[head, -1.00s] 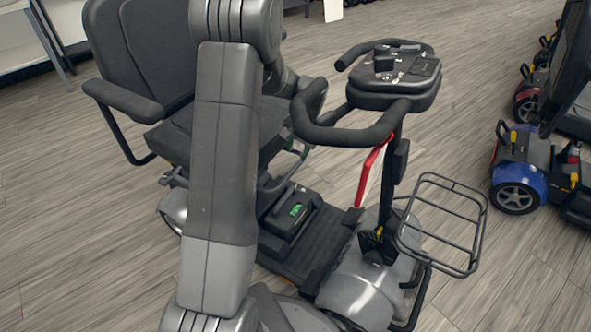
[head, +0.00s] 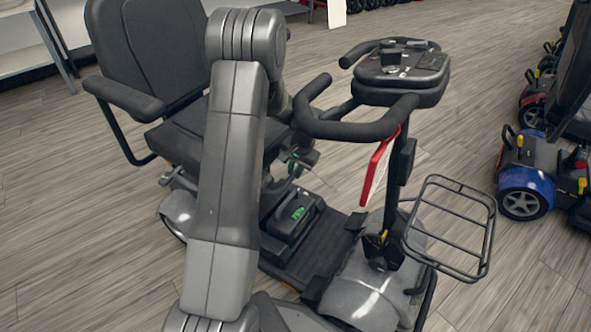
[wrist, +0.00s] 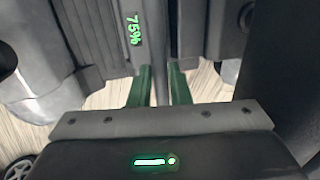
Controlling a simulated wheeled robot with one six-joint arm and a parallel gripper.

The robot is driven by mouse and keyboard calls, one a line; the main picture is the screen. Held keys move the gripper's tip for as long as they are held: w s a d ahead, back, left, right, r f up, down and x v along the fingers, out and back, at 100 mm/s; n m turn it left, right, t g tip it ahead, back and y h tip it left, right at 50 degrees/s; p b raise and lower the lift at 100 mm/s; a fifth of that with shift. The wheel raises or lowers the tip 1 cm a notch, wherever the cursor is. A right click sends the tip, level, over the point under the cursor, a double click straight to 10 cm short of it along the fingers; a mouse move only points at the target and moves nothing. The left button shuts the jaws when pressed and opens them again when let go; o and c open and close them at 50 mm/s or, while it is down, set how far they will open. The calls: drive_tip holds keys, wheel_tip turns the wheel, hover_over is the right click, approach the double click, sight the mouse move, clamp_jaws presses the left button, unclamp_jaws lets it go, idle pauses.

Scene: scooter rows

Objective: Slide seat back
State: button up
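The black scooter seat (head: 180,140) is at the left in the head view, with its backrest (head: 150,50) and armrest; my arm covers its right part. My gripper (head: 297,165) is low beside the seat's front edge, above the footboard. In the wrist view, my gripper's two green fingers (wrist: 160,84) are parted, with a thin grey bar (wrist: 160,50) showing between them. I cannot tell whether the fingers touch the bar or whether it is the seat lever.
The tiller (head: 400,75) and handlebar stand close to the right of my arm. A battery box (head: 290,215) sits on the footboard below. A wire basket (head: 450,225) is at the front. Other scooters (head: 525,175) stand at the right; open floor lies between.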

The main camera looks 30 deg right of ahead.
sight(272, 133)
clamp_jaws()
drive_tip(key=w+a+p, duration=0.2)
drive_tip(key=w+a, duration=0.2)
drive_tip(key=w, duration=0.5)
drive_tip(key=shift+w+a+p, duration=0.25)
drive_tip(key=shift+p, duration=0.1)
drive_tip(key=shift+r, duration=0.1)
drive_tip(key=o, duration=0.6)
unclamp_jaws()
drive_tip(key=shift+w, duration=0.1)
drive_tip(key=shift+a, duration=0.1)
drive_tip(key=s+r+p, duration=0.1)
drive_tip(key=r, duration=0.3)
drive_tip(key=d+r+p, duration=0.1)
drive_tip(key=r, duration=0.4)
drive_tip(key=s+r+p, duration=0.1)
drive_tip(key=r+p, duration=0.1)
drive_tip(key=r, duration=0.2)
drive_tip(key=shift+s+d+r, duration=0.15)
drive_tip(key=shift+s+r, duration=0.1)
drive_tip(key=shift+s, duration=0.05)
drive_tip(key=shift+f, duration=0.15)
